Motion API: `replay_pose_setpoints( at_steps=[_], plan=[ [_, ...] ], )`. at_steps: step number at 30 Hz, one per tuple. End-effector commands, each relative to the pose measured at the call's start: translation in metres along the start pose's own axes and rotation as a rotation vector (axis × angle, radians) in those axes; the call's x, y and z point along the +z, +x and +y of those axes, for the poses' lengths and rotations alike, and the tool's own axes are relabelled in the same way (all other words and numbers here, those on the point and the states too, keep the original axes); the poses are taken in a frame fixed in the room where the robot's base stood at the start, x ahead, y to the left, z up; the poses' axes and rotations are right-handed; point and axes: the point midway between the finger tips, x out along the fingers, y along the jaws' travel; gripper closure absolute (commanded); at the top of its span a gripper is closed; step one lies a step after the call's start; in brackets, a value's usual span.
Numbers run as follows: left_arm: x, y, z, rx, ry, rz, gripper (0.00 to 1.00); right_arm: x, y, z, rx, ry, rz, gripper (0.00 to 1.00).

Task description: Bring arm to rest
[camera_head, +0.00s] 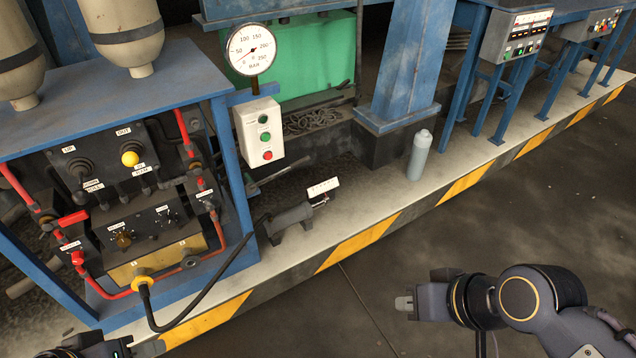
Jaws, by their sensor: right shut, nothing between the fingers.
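My right arm comes in from the lower right, its dark links bent. My right gripper (404,304) points left over the dark floor, apart from everything, with its fingers together and nothing held. At the bottom left corner only a dark part of my left arm (95,346) shows, in front of the blue cabinet's lower edge.
A blue cabinet (235,190) with knobs, red pipes and a black hose stands at left. A pressure gauge (251,49) and button box (259,131) are beside it. A grey bottle (420,155) stands on the striped ledge (360,245). The floor (520,220) is clear.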

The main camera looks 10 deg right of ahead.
Motion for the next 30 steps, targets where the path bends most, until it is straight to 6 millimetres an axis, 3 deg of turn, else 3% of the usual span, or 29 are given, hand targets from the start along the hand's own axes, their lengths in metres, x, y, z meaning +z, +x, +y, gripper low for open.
replay_pose_setpoints(
  at_steps=[5,15,18,30],
  plan=[
    [-0.013,-0.026,0.012,0.0,0.0,0.0,0.64,-0.015,-0.028,-0.012,0.001,0.001,0.002,1.0],
    [-0.065,-0.128,0.059,0.0,0.0,0.001,0.64,-0.066,-0.13,-0.059,0.0,0.0,0.002,1.0],
    [-0.074,-0.146,0.067,0.0,0.0,0.001,0.64,-0.075,-0.147,-0.067,0.0,0.0,0.002,1.0],
    [-0.073,-0.146,0.067,0.0,0.0,-0.001,0.64,-0.075,-0.148,-0.067,0.0,0.0,0.0,1.0]
  ],
)
